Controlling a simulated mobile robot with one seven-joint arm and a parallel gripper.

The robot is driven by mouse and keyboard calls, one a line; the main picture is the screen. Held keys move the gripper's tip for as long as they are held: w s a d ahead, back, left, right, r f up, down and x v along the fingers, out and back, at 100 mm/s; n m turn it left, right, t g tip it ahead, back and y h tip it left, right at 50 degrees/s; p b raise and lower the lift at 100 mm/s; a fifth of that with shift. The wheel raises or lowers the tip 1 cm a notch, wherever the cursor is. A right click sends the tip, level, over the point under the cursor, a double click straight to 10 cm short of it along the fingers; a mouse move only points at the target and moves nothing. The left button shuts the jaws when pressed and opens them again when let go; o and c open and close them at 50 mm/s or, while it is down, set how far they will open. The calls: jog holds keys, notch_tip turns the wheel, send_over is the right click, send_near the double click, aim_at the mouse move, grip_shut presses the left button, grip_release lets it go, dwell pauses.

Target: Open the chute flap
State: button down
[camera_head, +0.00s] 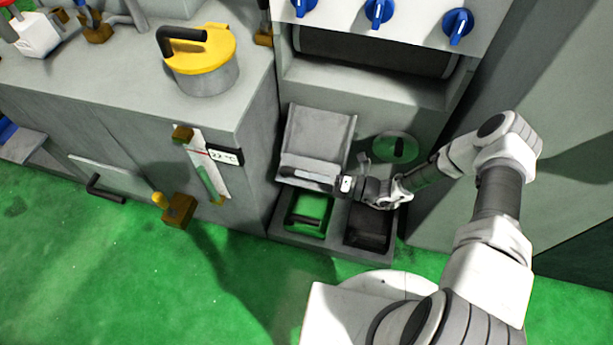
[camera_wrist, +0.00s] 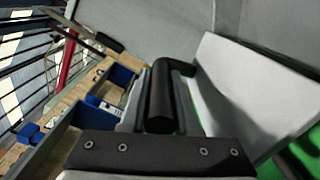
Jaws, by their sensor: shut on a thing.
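The chute flap (camera_head: 319,138) is a grey, tilted panel at the lower front of the machine, standing out above two openings. A dark bar-shaped handle (camera_head: 306,176) runs along its lower edge. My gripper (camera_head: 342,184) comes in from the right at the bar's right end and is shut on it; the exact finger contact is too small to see. In the wrist view a black handle bar (camera_wrist: 160,98) runs away from my gripper's dark screwed plate, with a pale panel to its right.
Below the flap are a green-floored compartment (camera_head: 308,214) and a dark one (camera_head: 369,226). A grey cabinet stands close at left, with a yellow-lidded pot (camera_head: 203,62) on top and a thermometer plate (camera_head: 207,165) on its front.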

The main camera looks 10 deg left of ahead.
jog(key=shift+w+r+m, duration=0.3)
jog(key=shift+r+m, duration=0.2)
jog(key=shift+w+r+m, duration=0.25)
jog(key=shift+r+m, duration=0.2)
jog(key=shift+m, duration=0.05)
jog(key=shift+w+r+p, duration=0.4)
jog(key=shift+w+r, duration=0.25)
jog(key=c, duration=0.7)
grip_release()
jog(key=shift+o, duration=0.2)
jog(key=d+p, duration=0.2)
jog(key=d, duration=1.5)
jog(key=shift+s+d, duration=0.25)
jog(key=shift+s, duration=0.05)
